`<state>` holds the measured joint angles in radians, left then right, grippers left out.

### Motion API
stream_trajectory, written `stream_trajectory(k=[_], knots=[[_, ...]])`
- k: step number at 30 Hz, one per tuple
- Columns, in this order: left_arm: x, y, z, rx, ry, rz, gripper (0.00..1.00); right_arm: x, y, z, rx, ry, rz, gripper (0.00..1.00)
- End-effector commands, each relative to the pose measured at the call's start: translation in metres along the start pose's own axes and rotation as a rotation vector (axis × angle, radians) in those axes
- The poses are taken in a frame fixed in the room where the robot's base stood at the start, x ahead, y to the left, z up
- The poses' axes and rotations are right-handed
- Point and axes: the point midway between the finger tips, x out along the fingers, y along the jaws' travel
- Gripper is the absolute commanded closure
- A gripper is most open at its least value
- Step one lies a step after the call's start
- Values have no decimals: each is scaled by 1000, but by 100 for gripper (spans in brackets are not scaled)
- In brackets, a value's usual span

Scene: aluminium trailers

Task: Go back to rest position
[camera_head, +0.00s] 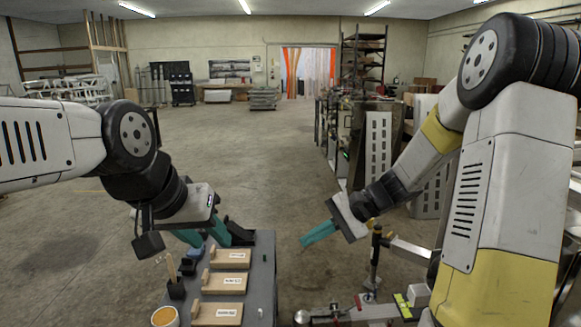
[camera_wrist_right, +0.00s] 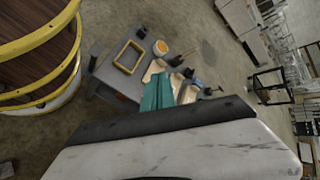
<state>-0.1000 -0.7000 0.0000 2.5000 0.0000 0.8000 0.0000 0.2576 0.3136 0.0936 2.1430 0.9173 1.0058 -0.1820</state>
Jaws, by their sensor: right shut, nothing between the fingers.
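My right gripper (camera_head: 318,233) has teal fingers and is shut and empty. It hangs in the air to the right of the grey table, apart from it. In the right wrist view its closed fingers (camera_wrist_right: 158,92) cover part of the table behind. My left gripper (camera_head: 203,236) is at the far end of the grey table (camera_head: 262,262), with its teal fingers spread apart. I see nothing held between them, though the far tips are partly hidden behind things on the table.
Wooden blocks with white labels (camera_head: 230,256), a cup of orange stuff (camera_head: 165,317) and a dark brush holder (camera_head: 176,288) are on the table. Metal stands and clamps (camera_head: 372,300) are at the lower right. The floor beyond is open.

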Motion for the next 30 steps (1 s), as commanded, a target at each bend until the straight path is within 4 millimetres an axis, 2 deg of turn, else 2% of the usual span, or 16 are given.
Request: stream_trajectory(k=[1, 6, 15, 21, 25, 30], knots=[[0, 0, 0, 0, 0, 0, 60, -11, -2, 19, -72, 31, 51, 100], [0, 0, 0, 0, 0, 0, 60, -44, 9, 67, -290, 144, 220, 100], [0, 0, 0, 0, 0, 0, 60, -109, 37, 127, -653, 407, 453, 100], [0, 0, 0, 0, 0, 0, 60, -142, 51, 148, -822, 564, 538, 100], [0, 0, 0, 0, 0, 0, 60, -153, 55, 153, -874, 618, 561, 100], [0, 0, 0, 0, 0, 0, 60, -156, 56, 154, -888, 632, 570, 100]])
